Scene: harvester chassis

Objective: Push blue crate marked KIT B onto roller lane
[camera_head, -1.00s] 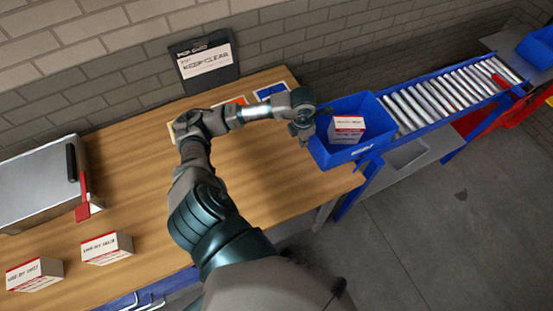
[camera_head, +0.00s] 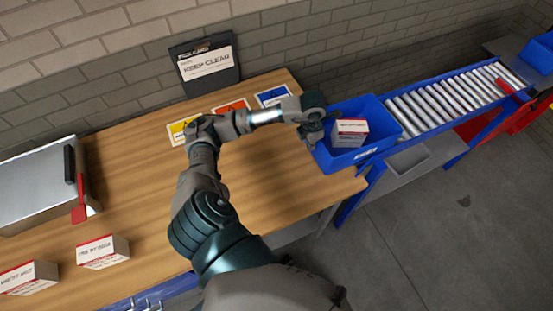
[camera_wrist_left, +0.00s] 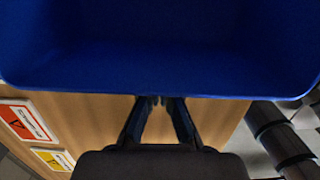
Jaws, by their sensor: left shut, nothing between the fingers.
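The blue crate (camera_head: 358,158) stands at the right end of the wooden table, where the roller lane (camera_head: 450,95) begins. A white box with a red stripe (camera_head: 349,131) sits inside it. The crate's marking is too small to read. My left gripper (camera_head: 312,140) is at the crate's left side, shut and empty. In the left wrist view the gripper fingers (camera_wrist_left: 155,101) meet close to the crate's wall (camera_wrist_left: 160,65), which fills the upper part. I cannot tell for sure whether they touch it. My right gripper is not in view.
Two white boxes (camera_head: 103,251) and a grey machine with a red handle (camera_head: 40,180) are on the table's left. Another blue crate (camera_head: 540,50) is at the lane's far end.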

